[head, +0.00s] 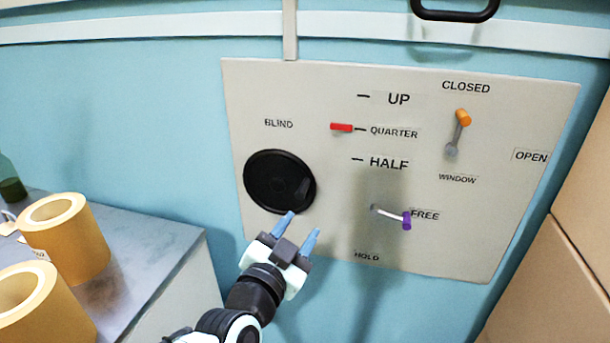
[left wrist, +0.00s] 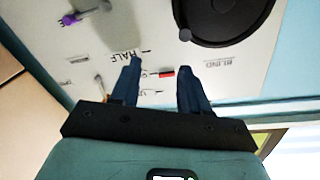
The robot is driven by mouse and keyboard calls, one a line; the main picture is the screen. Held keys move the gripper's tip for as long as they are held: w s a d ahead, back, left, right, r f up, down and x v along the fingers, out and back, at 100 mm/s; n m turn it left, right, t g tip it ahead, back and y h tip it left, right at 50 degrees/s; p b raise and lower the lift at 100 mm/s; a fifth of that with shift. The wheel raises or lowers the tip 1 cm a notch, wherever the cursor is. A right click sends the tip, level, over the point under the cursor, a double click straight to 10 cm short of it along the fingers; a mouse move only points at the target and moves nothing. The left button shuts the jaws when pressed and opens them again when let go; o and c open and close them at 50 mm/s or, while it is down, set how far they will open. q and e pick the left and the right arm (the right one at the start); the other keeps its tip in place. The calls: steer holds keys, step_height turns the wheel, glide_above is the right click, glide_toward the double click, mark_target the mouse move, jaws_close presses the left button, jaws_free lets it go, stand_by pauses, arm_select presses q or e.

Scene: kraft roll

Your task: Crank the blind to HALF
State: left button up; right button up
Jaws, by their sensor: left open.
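The grey panel (head: 310,90) on the blue wall carries a black round blind crank wheel (head: 268,180) with a small dark knob (head: 303,188) on its right side. The red pointer (head: 341,127) is level with the QUARTER mark, above the HALF mark (head: 388,163). The purple-tipped lever (head: 406,220) points right at FREE. My left gripper (head: 304,226) is open and empty, just below and right of the wheel, apart from its knob. In the left wrist view, the wheel (left wrist: 222,12) is beyond the fingers (left wrist: 160,78). My right gripper is out of view.
An orange-tipped window lever (head: 462,118) points up at CLOSED on the panel's right. A grey counter (head: 150,245) at left holds kraft rolls (head: 65,235) and a green bottle (head: 10,182). Brown boxes (head: 560,280) stand at the right edge.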

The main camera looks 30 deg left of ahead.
arm_select(q)
steer(key=a+n+y, duration=0.2)
steer(key=n, duration=0.1)
steer(key=p, duration=0.2)
glide_toward(308, 180)
steer(key=shift+n, duration=0.4)
steer(key=x, duration=0.7)
steer(key=shift+a+f, duration=0.15)
steer(key=shift+f, duration=0.2)
steer(key=shift+s, duration=0.1)
jaws_close()
